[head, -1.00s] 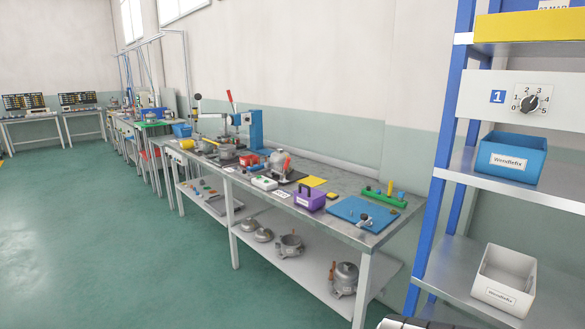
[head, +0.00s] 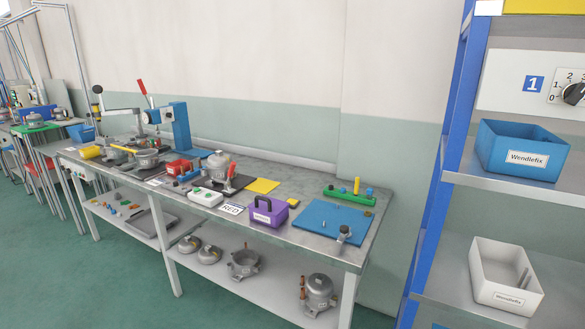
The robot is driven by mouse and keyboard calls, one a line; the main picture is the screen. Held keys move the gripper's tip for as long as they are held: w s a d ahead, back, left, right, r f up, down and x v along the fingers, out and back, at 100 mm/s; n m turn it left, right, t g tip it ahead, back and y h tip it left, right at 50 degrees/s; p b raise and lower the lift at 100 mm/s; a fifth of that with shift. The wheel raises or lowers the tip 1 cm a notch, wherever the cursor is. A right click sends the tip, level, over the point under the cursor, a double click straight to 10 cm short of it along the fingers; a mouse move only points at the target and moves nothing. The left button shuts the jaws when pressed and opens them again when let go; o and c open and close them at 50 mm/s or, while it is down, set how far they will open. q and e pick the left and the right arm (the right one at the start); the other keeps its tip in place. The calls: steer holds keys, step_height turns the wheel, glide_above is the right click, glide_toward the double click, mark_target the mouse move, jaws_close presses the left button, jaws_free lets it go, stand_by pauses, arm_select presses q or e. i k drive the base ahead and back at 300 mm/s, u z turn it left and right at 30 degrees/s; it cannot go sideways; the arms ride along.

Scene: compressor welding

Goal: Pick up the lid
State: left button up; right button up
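Two grey domed metal pieces that look like lids rest side by side on the lower shelf of the workbench: a left lid (head: 189,245) and a right lid (head: 209,254). To their right on the same shelf stand an open grey compressor housing (head: 243,264) and a closed-looking grey compressor (head: 318,293) with copper-coloured tubes.
The workbench (head: 310,247) holds a purple box (head: 270,212), a blue mat (head: 333,221), a lever press (head: 176,125) and small tools. A blue-framed rack (head: 443,170) with a blue bin (head: 520,150) and a white bin (head: 504,275) stands close at right. Green floor (head: 90,275) in front is clear.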

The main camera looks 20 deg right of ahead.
mark_target(218, 160)
steer(key=z, duration=0.1)
steer(key=i, duration=0.15)
steer(key=z, duration=0.05)
steer(key=k, duration=1.25)
steer(key=u, duration=0.7)
steer(key=i, duration=1.65)
steer(key=z, duration=0.7)
